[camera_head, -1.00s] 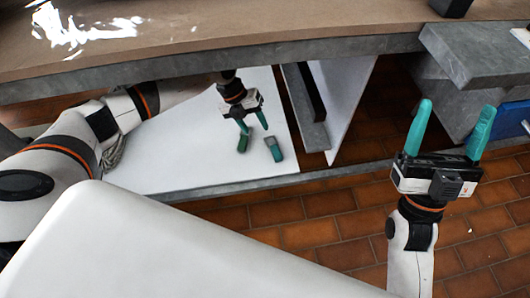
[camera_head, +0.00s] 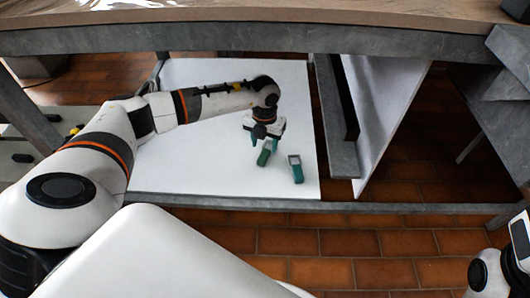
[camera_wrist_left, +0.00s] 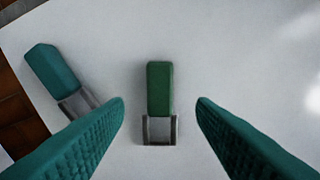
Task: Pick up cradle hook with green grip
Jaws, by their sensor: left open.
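The cradle hook with the green grip (camera_wrist_left: 159,90) lies on the white shelf, centred between the fingers in the left wrist view, its grey metal end toward me. In the head view its green grip (camera_head: 263,157) shows just below my left gripper. A second hook with a teal grip (camera_head: 296,172) lies to its right; in the left wrist view this teal hook (camera_wrist_left: 53,68) is at upper left. My left gripper (camera_head: 268,142) is open above the green hook, fingers either side, nothing held. My right arm shows only in part at the lower right; its fingers are outside the frame.
The white shelf (camera_head: 215,175) lies under a table (camera_head: 270,40) whose edge runs above my left arm. A white upright panel (camera_head: 385,110) and a grey beam stand to the right of the shelf. Bare shelf surrounds the hooks.

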